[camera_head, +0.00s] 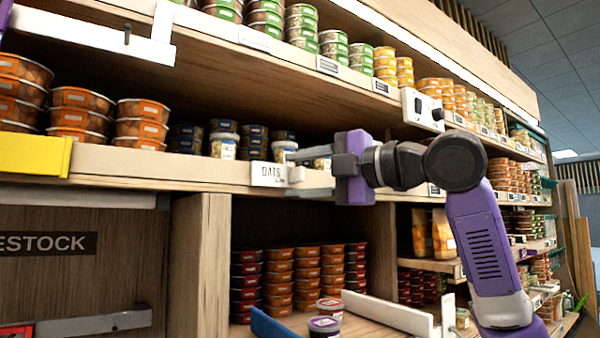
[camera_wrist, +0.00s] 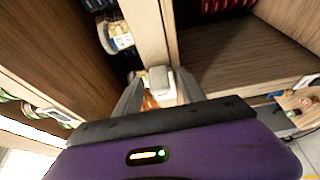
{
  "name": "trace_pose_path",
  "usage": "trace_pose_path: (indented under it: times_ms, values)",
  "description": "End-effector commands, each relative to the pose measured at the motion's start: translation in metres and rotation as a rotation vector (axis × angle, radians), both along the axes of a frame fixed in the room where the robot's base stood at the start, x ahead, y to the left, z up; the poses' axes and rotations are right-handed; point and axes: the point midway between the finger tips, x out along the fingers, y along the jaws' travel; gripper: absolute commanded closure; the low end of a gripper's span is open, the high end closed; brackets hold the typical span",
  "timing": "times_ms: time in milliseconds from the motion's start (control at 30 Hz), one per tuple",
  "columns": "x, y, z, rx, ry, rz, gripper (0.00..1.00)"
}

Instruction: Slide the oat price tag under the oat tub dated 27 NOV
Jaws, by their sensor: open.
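The oat price tag (camera_head: 268,174), a white card marked "OATS", sits on the front edge of the shelf. My gripper (camera_head: 297,174) is open just right of it, with its fingers around a small pale block at the tag's right side. In the wrist view that pale block (camera_wrist: 160,80) shows between the open fingertips; contact with the fingers cannot be told. White-lidded tubs stand behind the shelf edge: one left of the tag (camera_head: 223,148), one just behind it (camera_head: 284,150), and another partly hidden by my gripper. Their dates are unreadable. One labelled tub (camera_wrist: 120,40) shows in the wrist view.
Dark tubs (camera_head: 186,138) and orange-labelled tubs (camera_head: 140,125) fill the shelf to the left. A yellow piece (camera_head: 35,155) sits on the shelf edge at far left. Stacked tubs (camera_head: 280,280) stand in the bay below. A white box (camera_head: 421,108) is fixed on the upper shelf edge.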

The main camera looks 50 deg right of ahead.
Motion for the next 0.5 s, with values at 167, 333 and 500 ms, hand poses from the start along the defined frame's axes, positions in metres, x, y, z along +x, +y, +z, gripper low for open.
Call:
trace_pose_path:
  times_ms: [167, 333, 500]
  values:
    - [0.0009, 0.0001, -0.0003, 0.000, 0.000, 0.000, 0.53]
    - [0.0007, 0.0001, -0.0003, 0.000, 0.000, 0.000, 0.74]
    - [0.0006, 0.0001, -0.0005, 0.000, 0.001, 0.000, 1.00]
